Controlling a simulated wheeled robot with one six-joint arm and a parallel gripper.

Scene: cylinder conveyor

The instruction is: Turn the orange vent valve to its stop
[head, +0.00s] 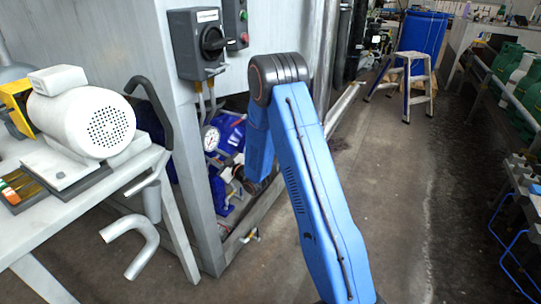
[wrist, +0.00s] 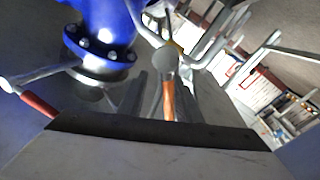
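In the wrist view, the orange vent valve (wrist: 168,99) shows as a narrow orange handle below a round grey metal part (wrist: 165,62). My gripper (wrist: 162,84) has its two grey fingers apart, one on each side of the orange handle. Gaps seem to show on both sides, and I cannot tell whether either finger touches it.
A blue flanged pipe (wrist: 103,35) and a red-handled lever (wrist: 38,104) lie left of the fingers. Bent grey pipes (wrist: 210,45) are close on the right. In the head view, a pressure gauge (head: 211,138) and a grey frame post (head: 200,190) stand near my arm.

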